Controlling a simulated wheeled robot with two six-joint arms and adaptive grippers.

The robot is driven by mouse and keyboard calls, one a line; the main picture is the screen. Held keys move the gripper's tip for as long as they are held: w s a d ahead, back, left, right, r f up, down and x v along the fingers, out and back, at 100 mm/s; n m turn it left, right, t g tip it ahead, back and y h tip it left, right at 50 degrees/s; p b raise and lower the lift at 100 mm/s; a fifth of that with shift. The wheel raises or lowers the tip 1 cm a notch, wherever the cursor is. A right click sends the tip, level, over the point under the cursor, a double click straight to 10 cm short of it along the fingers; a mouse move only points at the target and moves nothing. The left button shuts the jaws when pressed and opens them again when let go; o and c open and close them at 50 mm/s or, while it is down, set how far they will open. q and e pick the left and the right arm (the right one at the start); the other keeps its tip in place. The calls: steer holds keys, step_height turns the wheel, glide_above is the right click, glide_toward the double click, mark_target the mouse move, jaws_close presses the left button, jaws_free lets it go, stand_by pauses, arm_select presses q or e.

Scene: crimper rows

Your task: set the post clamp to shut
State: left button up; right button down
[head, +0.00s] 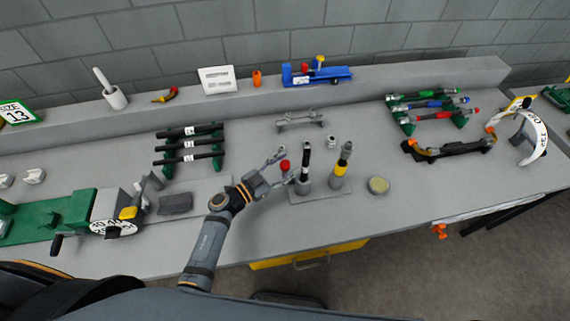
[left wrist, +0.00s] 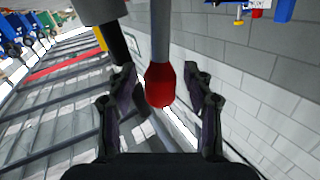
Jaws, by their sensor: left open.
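A red knob (head: 285,166) on a grey rod sits at the left of a plate (head: 318,195) bearing two upright posts. One post (head: 305,170) has a black upper part; the other (head: 340,172) has a yellow band and a dark top. The knob appears to be the post clamp's handle; its joint to the post is hard to make out. My left gripper (head: 279,168) is open around the knob. In the left wrist view, the red knob (left wrist: 160,85) lies between the spread fingers, with gaps on both sides. My right gripper is out of view.
A round yellowish disc (head: 378,185) lies right of the plate. A rack of black rods (head: 190,146) stands behind my left arm, and a green crimper (head: 75,215) is at left. A small grey stand (head: 300,120) is behind the posts. The bench front right of the plate is clear.

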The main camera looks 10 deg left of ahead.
arm_select(q)
jaws_close()
stand_by(0.3)
steer(key=s+f+m+h+b, duration=0.1)
steer(key=m+b, duration=0.1)
steer(key=b, duration=0.1)
steer(key=s+d+f+m+h+b, duration=0.1)
steer(key=m+b, duration=0.1)
steer(key=s+f+m+t+b, duration=0.1)
steer(key=s+m+b, duration=0.1)
steer(key=b, duration=0.1)
steer(key=shift+s+d+f+h+b, duration=0.15)
steer(key=shift+d+h+b, duration=0.1)
steer(key=shift+h+b, duration=0.15)
steer(key=shift+s+d+m+b, duration=0.1)
steer(key=shift+s+m+b, duration=0.1)
steer(key=shift+m+b, duration=0.45)
steer(key=shift+c, duration=2.2)
jaws_free()
steer(key=o, duration=0.4)
steer(key=shift+h, duration=0.3)
steer(key=shift+o, duration=0.2)
